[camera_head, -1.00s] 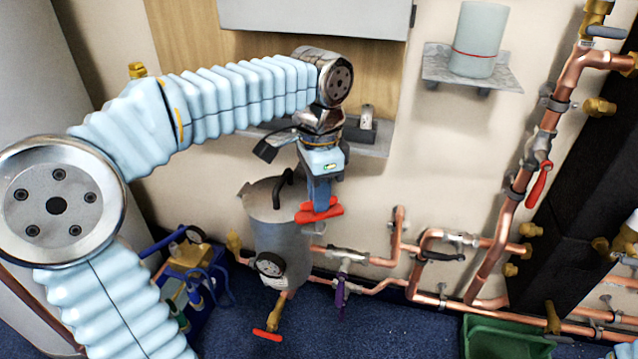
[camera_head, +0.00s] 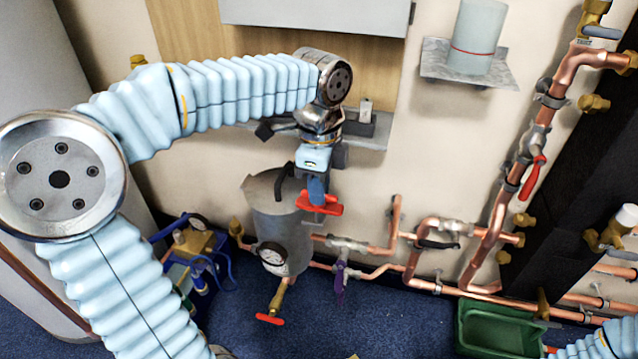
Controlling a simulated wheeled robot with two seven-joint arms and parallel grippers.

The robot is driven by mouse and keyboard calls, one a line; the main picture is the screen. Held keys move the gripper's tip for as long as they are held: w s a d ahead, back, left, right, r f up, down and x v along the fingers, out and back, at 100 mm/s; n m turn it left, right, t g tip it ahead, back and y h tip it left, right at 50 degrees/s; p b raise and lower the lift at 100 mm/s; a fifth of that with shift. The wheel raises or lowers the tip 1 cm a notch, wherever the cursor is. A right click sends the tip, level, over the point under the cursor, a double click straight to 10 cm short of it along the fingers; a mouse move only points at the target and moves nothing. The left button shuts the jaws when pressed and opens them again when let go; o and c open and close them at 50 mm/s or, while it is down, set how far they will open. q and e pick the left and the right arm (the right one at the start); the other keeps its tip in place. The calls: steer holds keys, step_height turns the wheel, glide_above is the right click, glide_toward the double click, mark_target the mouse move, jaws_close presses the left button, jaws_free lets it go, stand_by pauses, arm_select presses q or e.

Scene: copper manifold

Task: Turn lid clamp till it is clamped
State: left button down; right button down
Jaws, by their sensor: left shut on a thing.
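The lid clamp (camera_head: 331,209) has a red handle at the upper right rim of a grey metal pot (camera_head: 270,226). My left gripper (camera_head: 318,198) comes down from above and is shut on the red handle. Its fingers hide part of the handle and the clamp's joint with the lid. The pot's lid (camera_head: 262,186) is grey with a black curved handle (camera_head: 283,180), just left of my gripper. My right gripper is out of view; only a piece of my right arm shows at the bottom right corner.
A pressure gauge (camera_head: 272,254) and a red-handled drain valve (camera_head: 270,319) sit on the pot's front. Copper pipes (camera_head: 380,271) with valves run right along the wall. A green bin (camera_head: 500,328) stands lower right. A wall shelf (camera_head: 366,136) is behind my left wrist.

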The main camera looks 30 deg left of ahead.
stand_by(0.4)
arm_select(q)
steer(key=c, duration=1.1)
jaws_free()
steer(key=shift+r, duration=0.15)
step_height(320, 180, up, 14)
steer(key=p, duration=0.2)
steer(key=shift+f+p, duration=0.2)
steer(key=shift+p, duration=0.1)
